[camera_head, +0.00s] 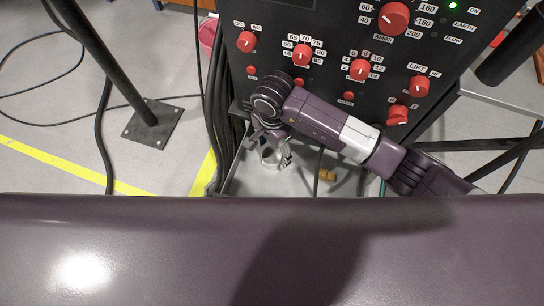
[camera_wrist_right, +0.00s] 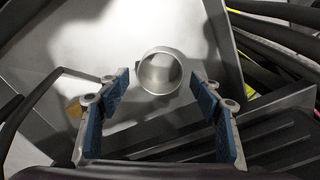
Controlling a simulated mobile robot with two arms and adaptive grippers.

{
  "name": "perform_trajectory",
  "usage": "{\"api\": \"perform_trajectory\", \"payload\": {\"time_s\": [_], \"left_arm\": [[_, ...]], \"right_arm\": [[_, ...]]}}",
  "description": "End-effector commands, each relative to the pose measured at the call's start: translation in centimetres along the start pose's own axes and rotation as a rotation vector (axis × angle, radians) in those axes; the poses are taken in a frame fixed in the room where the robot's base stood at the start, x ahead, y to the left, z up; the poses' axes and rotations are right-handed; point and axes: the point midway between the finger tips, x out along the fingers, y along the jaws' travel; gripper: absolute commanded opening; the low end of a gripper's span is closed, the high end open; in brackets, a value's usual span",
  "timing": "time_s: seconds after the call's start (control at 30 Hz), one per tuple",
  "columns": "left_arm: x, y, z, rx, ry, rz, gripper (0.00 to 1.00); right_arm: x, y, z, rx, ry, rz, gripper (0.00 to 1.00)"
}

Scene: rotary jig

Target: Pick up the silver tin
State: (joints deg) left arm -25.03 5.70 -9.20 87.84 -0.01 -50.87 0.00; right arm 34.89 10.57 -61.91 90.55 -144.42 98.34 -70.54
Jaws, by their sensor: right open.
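The silver tin (camera_wrist_right: 160,72) is round with a bright rim. In the right wrist view it stands on a pale grey surface, just beyond and between the fingertips of my right gripper (camera_wrist_right: 163,76). The fingers have blue pads, are apart and hold nothing. In the head view my right gripper (camera_head: 273,160) points down below the control panel, and the tin (camera_head: 268,156) shows partly between its fingers. I cannot tell how far the fingertips are above the tin's rim. My left gripper is not in view.
A black control panel (camera_head: 330,70) with red knobs stands behind my right arm. Dark cables (camera_head: 212,110) hang left of the gripper. A small yellow-brown object (camera_head: 327,175) lies right of the tin. A black post (camera_head: 110,70) stands at left on the floor.

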Motion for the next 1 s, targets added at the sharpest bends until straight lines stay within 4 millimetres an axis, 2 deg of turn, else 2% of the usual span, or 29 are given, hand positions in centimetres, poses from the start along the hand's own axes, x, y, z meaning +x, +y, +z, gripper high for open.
{"api": "perform_trajectory", "payload": {"time_s": [0.1,0.33,0.73,1.0], "left_arm": [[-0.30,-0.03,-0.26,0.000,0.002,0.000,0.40],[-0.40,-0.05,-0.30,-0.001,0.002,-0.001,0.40],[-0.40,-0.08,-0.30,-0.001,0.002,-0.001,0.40],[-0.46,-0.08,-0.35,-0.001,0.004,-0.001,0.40]], "right_arm": [[0.95,-0.02,0.04,0.000,-0.001,0.000,0.59],[1.02,-0.05,0.00,0.000,0.000,-0.001,0.59],[1.00,-0.04,-0.02,0.000,0.001,-0.001,0.15],[0.64,-0.09,-0.06,-0.001,0.001,-0.002,0.14]]}}
